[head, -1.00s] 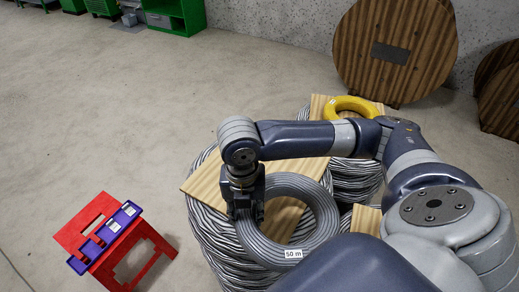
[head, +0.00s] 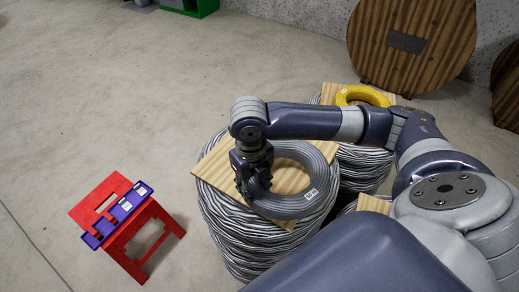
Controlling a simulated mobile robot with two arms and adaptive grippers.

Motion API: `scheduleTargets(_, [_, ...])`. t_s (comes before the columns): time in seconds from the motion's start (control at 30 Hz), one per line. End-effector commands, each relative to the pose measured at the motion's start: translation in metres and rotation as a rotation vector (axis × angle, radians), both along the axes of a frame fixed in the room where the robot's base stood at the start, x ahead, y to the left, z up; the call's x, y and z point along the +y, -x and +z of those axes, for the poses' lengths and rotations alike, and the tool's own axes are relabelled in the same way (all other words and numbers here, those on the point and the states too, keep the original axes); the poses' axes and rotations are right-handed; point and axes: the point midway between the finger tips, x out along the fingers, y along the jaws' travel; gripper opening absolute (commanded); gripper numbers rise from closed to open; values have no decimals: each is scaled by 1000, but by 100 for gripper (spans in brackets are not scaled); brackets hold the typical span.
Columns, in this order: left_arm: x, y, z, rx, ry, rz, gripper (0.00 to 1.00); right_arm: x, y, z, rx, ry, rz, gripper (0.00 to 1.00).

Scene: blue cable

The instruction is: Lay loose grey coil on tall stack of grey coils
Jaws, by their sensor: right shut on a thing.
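The grey coil (head: 318,172) with a white label is in the middle of the head view. My right gripper (head: 247,196) is shut on the left side of its ring. The coil is over a wooden board (head: 222,167) on top of the tall stack of grey coils (head: 233,228). It looks to lie on or just above the board; the exact gap cannot be told. The gripper hides the ring's left part. My left gripper is not in view.
A yellow coil (head: 362,95) lies on another board-topped stack behind. A red stool (head: 125,225) with blue bins (head: 118,215) stands at the left. A big wooden reel (head: 410,42) stands at the back. The floor between is clear.

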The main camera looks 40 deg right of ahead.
Motion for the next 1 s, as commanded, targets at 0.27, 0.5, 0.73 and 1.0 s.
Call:
scheduleTargets(0.27, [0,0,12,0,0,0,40,-15,-46,0,-6,1,-5,0])
scheduleTargets(0.5, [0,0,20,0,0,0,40,-26,-81,-3,-5,0,-5,0])
scheduleTargets(0.73, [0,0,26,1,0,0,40,-34,-106,-6,-5,0,-3,0])
scheduleTargets(1.0, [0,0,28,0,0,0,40,-38,-117,-8,-6,0,-3,0])
